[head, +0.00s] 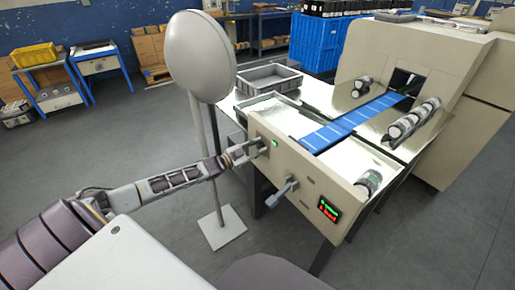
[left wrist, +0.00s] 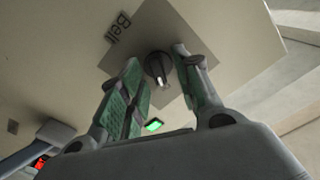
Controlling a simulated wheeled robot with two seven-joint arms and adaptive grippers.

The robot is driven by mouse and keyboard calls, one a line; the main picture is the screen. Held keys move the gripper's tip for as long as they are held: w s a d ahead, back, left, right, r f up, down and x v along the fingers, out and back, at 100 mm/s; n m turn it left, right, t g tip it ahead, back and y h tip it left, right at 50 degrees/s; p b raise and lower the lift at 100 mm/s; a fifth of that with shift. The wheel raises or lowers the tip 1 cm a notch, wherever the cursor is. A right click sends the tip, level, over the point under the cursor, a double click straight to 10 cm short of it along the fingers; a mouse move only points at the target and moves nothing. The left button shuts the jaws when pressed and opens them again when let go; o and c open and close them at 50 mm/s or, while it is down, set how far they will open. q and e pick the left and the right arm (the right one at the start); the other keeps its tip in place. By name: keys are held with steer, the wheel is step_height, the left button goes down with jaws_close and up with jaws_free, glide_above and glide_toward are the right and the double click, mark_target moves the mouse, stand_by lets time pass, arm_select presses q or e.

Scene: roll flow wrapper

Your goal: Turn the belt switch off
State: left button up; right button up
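The belt switch (left wrist: 157,68) is a dark round knob with a light pointer, on a grey square plate beside the printed word "Belt" (left wrist: 118,28). In the left wrist view it lies between the fingertips of my left gripper (left wrist: 160,72), whose green-padded fingers are apart; I cannot tell if they touch it. A small lamp (left wrist: 153,125) near the switch glows green; it also shows in the head view (head: 275,144). In the head view my left gripper (head: 257,147) is at the left end of the machine's front panel (head: 300,175). My right gripper is not seen.
The panel also bears a grey lever (head: 282,192) and a lit red and green display (head: 328,210). A blue belt (head: 350,122) runs into the beige wrapper (head: 415,60). A grey tray (head: 269,79) stands on the table behind. A white round-topped stand (head: 200,55) is close to my left arm.

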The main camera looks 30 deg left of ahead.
arm_select(q)
steer(key=shift+w, duration=0.1)
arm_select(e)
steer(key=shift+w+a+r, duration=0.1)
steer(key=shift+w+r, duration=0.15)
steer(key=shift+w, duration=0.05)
arm_select(q)
steer(key=shift+c, duration=0.5)
jaws_close()
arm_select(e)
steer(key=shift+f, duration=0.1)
